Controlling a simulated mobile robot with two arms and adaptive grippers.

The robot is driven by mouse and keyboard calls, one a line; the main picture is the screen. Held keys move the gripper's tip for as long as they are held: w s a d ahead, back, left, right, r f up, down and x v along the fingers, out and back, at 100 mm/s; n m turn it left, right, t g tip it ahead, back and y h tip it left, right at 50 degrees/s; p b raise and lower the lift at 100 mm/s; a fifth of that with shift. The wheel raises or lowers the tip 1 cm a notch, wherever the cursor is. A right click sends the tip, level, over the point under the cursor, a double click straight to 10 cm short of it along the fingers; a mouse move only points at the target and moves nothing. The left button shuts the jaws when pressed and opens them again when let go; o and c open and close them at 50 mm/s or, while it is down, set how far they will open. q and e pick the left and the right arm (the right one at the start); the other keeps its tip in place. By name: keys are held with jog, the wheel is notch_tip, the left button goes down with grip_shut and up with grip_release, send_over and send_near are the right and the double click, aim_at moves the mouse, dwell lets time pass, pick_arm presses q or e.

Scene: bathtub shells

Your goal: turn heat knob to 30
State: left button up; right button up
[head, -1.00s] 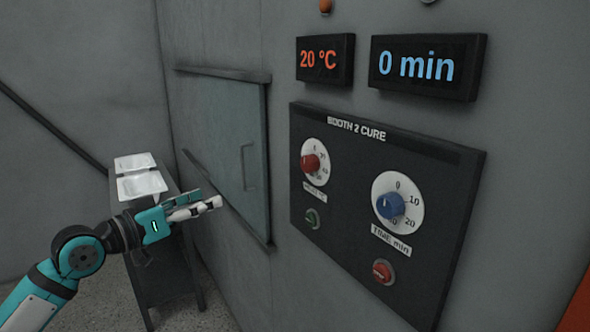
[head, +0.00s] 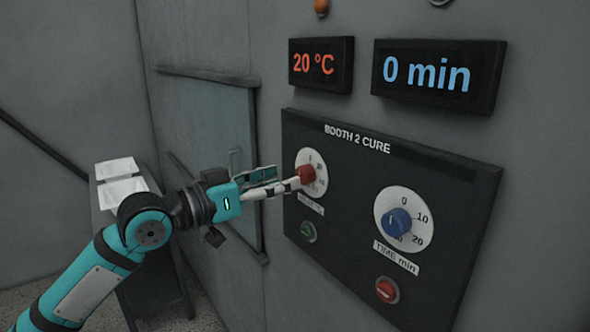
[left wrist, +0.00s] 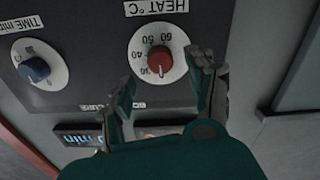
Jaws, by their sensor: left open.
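The red heat knob (head: 306,175) sits on a white dial on the dark "BOOTH 2 CURE" panel (head: 395,165). The temperature display (head: 320,65) reads 20 °C. My left gripper (head: 284,180) is in front of the heat dial, its fingertips close to the knob and partly covering the dial. In the left wrist view the picture is upside down; the red knob (left wrist: 159,60) shows between the two spread fingers (left wrist: 165,85), which appear apart from it. The gripper is open and empty. My right gripper is in neither view.
A blue time knob (head: 397,222) is to the right, under a display (head: 437,75) reading 0 min. A green button (head: 308,232) and a red button (head: 387,290) sit below the dials. A glazed door (head: 205,125) and a table with white trays (head: 120,190) stand left.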

aim_at(300, 176)
pick_arm(q)
jog(key=x, duration=0.3)
jog(key=shift+w+d, duration=0.35)
jog(key=shift+d, duration=0.1)
jog(key=c, duration=1.1)
jog(key=shift+c, duration=0.2)
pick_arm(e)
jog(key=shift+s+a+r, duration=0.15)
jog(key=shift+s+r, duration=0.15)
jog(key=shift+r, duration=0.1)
